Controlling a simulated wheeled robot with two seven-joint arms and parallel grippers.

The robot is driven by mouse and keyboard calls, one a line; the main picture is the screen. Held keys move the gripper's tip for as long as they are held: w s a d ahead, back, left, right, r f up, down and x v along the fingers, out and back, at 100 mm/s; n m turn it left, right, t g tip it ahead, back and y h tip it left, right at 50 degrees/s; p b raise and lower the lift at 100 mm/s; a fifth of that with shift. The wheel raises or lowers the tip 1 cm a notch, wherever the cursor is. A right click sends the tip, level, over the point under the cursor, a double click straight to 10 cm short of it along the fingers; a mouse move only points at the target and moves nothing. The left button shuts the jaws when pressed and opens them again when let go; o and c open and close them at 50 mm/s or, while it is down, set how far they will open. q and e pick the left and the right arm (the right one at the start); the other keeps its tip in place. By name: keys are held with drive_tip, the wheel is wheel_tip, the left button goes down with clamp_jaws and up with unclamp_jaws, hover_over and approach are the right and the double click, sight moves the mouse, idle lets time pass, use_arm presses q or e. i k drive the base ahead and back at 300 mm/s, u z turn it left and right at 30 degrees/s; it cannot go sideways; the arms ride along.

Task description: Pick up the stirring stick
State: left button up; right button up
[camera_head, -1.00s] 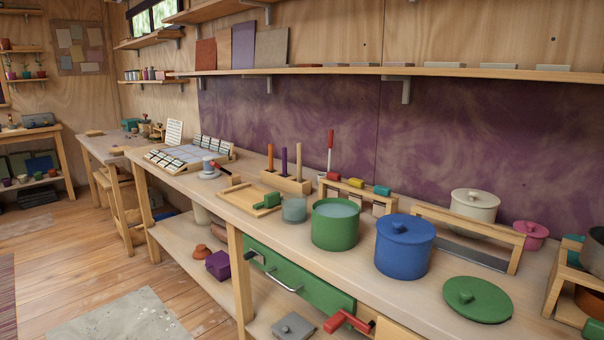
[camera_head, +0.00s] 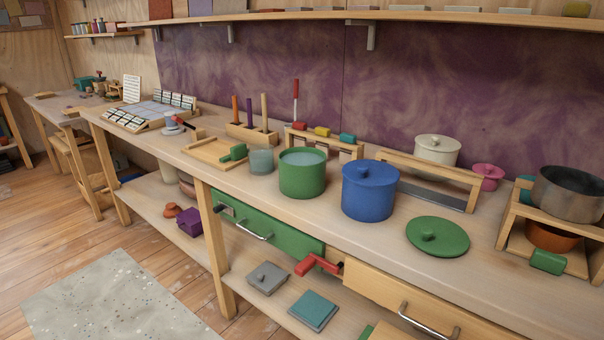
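Three upright sticks stand in a wooden block on the long bench: an orange one (camera_head: 236,110), a purple one (camera_head: 249,113) and a plain wood one (camera_head: 264,112). The wooden block (camera_head: 251,135) is behind a glass jar. A thin stick with a red upper part and pale lower part (camera_head: 295,100) stands apart to their right, behind the green pot; its foot is hidden. I cannot tell which of these is the stirring stick. The open green pot (camera_head: 303,178) holds pale liquid. Neither of my grippers is in view.
A blue lidded pot (camera_head: 369,192), a loose green lid (camera_head: 438,237) and a glass jar (camera_head: 261,161) stand near the bench front. A red crank-like handle (camera_head: 318,265) sticks out below the bench edge. A wooden rack (camera_head: 514,222) holds pans at right.

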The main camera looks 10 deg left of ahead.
sight(263, 96)
drive_tip(key=u, duration=1.8)
drive_tip(key=i, duration=4)
drive_tip(key=z, duration=2.4)
